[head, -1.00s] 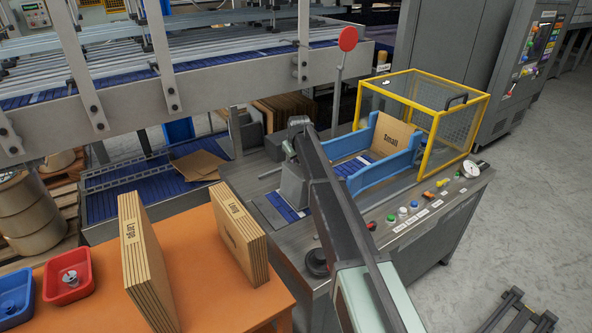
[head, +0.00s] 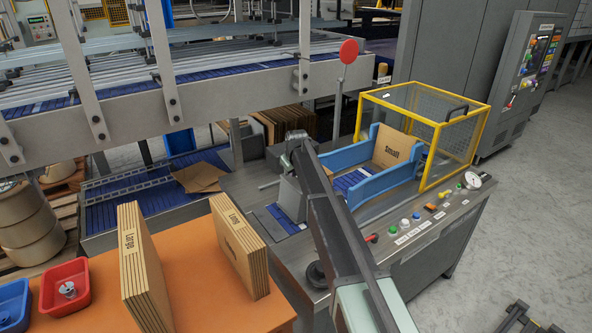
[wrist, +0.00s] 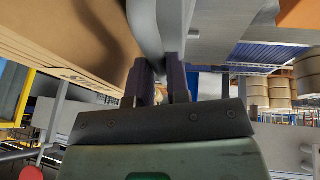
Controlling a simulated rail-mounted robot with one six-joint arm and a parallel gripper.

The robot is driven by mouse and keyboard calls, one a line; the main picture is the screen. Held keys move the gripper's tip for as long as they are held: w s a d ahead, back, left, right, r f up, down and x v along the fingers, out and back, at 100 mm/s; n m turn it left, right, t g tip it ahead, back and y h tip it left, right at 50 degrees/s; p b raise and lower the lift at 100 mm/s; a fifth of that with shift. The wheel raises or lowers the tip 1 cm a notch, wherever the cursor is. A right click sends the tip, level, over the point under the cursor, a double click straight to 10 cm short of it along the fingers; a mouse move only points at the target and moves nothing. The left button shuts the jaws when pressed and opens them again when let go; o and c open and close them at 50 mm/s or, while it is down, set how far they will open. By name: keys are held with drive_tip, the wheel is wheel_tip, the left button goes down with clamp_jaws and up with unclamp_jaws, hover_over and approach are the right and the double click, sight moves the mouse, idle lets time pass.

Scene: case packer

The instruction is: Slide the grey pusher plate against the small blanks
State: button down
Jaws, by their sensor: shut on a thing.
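The grey pusher plate (head: 289,200) stands upright on the machine's grey table in the head view, partly hidden by my arm. My gripper is hidden behind my own arm there. In the wrist view my gripper (wrist: 162,88) is shut on a smooth grey part (wrist: 153,25), which seems to belong to the plate. The small blanks (head: 393,149), brown card marked "Small", stand between blue side guides (head: 345,156) to the right of the plate. A clear gap lies between plate and blanks in the head view. A large brown card surface (wrist: 75,38) fills the wrist view's upper left.
A yellow-framed mesh guard (head: 440,120) stands around the guides' right end. A red disc (head: 348,51) on a post rises behind. Buttons (head: 404,223) line the table's front edge. Long (head: 240,250) and large (head: 143,270) blanks stand on the orange bench at left.

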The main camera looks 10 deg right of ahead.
drive_tip(key=c, duration=1.4)
unclamp_jaws()
drive_tip(key=shift+d, duration=0.1)
drive_tip(key=p+v, duration=0.9)
drive_tip(key=v, duration=0.1)
drive_tip(key=shift+s+r+p, duration=0.15)
drive_tip(key=shift+r+p, duration=0.2)
drive_tip(key=shift+p, duration=0.05)
